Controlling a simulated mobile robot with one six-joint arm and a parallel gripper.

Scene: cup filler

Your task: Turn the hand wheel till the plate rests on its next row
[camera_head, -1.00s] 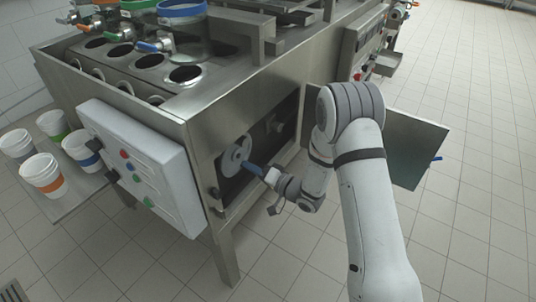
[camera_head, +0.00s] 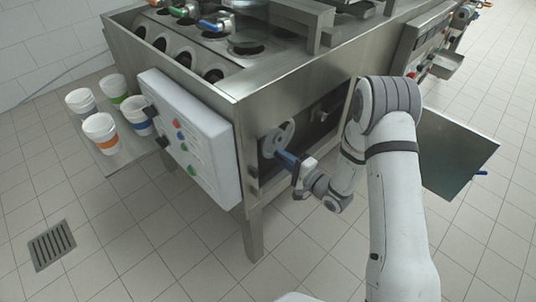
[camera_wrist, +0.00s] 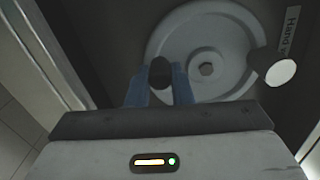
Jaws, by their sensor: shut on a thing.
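The hand wheel (camera_head: 275,139) is a pale grey disc in the dark opening at the machine's corner. In the wrist view the wheel (camera_wrist: 222,32) fills the upper middle, with a hex hub and a dark knob (camera_wrist: 160,72) near its lower left rim. My gripper (camera_head: 286,158) reaches the wheel from the lower right. Its blue fingers (camera_wrist: 160,88) are shut on the knob, one on each side. The perforated metal plate (camera_head: 182,47) shows on top of the machine, partly cut off and shaded; how its rows sit is hard to tell.
A control box (camera_head: 190,137) with coloured buttons juts out left of the opening. Several cups stand on a side shelf (camera_head: 125,153). An open door panel (camera_head: 455,150) stands right of my arm. In the wrist view a pale round part and a label (camera_wrist: 289,32) lie right of the wheel.

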